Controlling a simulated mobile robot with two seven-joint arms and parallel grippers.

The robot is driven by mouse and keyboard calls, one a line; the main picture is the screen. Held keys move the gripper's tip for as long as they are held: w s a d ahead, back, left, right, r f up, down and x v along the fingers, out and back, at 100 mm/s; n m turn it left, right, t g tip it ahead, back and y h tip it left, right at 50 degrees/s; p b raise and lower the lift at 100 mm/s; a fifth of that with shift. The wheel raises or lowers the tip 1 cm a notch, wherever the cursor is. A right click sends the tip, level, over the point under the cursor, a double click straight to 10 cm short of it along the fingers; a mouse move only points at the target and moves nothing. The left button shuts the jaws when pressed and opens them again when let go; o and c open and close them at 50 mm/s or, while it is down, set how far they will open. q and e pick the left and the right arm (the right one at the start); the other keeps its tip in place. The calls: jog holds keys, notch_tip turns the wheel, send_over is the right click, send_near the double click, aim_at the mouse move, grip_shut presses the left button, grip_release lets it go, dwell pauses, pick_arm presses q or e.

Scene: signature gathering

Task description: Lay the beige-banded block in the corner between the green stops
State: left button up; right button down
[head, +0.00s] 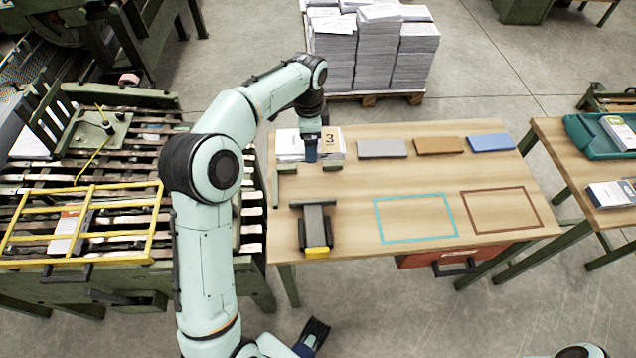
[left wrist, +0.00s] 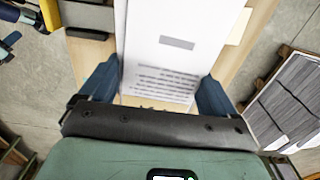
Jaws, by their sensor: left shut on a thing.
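The beige-banded block (head: 329,138) is at the back left of the wooden table, white with a beige band marked 3. My left gripper (head: 311,156) is shut on it, covering part of its middle. In the left wrist view the block's white printed face (left wrist: 170,50) lies between the two fingers (left wrist: 156,92). Green stops stand near it: one (head: 287,169) front left, one (head: 333,166) front right, and a long one (head: 275,189) along the table's left edge. I cannot tell whether the block touches the table. My right gripper (head: 316,334) is low, in front of the table.
A dark device with a yellow end (head: 318,252) stands in front of the stops. Grey (head: 382,149), brown (head: 440,146) and blue (head: 491,142) slabs line the back. Cyan (head: 415,218) and brown (head: 502,210) outlines enclose bare wood. Paper stacks (head: 380,50) stand behind the table.

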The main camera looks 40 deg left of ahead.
aim_at(311, 186)
pick_arm(q)
notch_tip(311, 186, down, 18)
jog(key=shift+r+b, duration=0.15)
jog(key=shift+b, duration=0.75)
jog(key=o, duration=0.9)
jog(key=shift+o, duration=0.2)
jog(key=shift+s, duration=0.1)
notch_tip(311, 186, up, 12)
jog(key=p, duration=0.1)
